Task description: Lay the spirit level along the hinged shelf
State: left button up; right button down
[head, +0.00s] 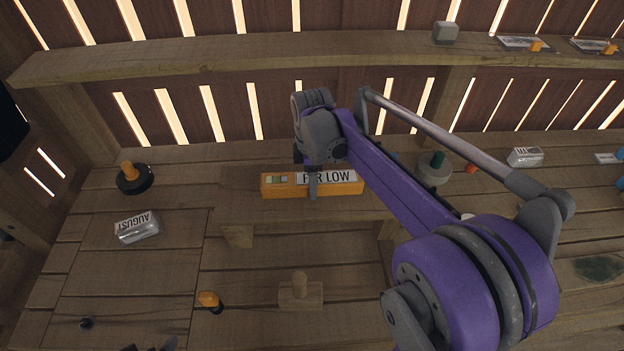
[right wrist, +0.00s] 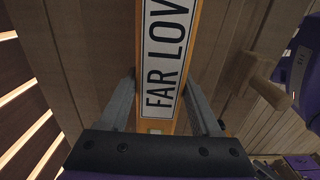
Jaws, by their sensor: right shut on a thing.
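In the right wrist view, the fingers (right wrist: 165,105) stand on both sides of the level (right wrist: 197,60). The hinged shelf (head: 300,217) looks like the raised wooden board under and in front of the level, with a bracket below. I cannot tell whether the level touches it. Dark tips at the bottom edge (head: 150,347) may be my left gripper, mostly cut off.
A silver block labelled AUGUST (head: 137,227) and a black disc with an orange knob (head: 134,178) lie at left. A wooden knobbed block (head: 300,290) and an orange-topped peg (head: 209,301) are in front. A green-knobbed disc (head: 435,168) is at right. A long upper shelf (head: 220,50) runs behind.

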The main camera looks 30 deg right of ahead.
grip_release()
notch_tip(320, 180, up, 11)
jog(key=shift+f+p, duration=0.1)
jog(key=shift+p, duration=0.2)
dwell(0.3)
